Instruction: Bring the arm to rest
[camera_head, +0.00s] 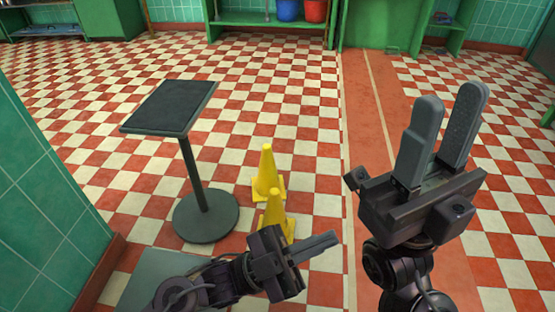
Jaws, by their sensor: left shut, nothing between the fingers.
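My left gripper (332,240) is low in the middle of the head view, its fingers together and pointing right, with nothing seen between them. Its arm comes in from the bottom left. My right gripper (452,98) is raised at the right of the view, its two grey fingers pointing up with a gap between them. It holds nothing that I can see. Neither gripper touches any object in view.
A black-topped pedestal table (170,106) with a round base stands at left, its top bare. A yellow cone (267,170) and a nearer yellow cone (274,212) stand just beyond my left gripper. A green tiled wall (40,190) borders the left. The checkered floor beyond is mostly clear.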

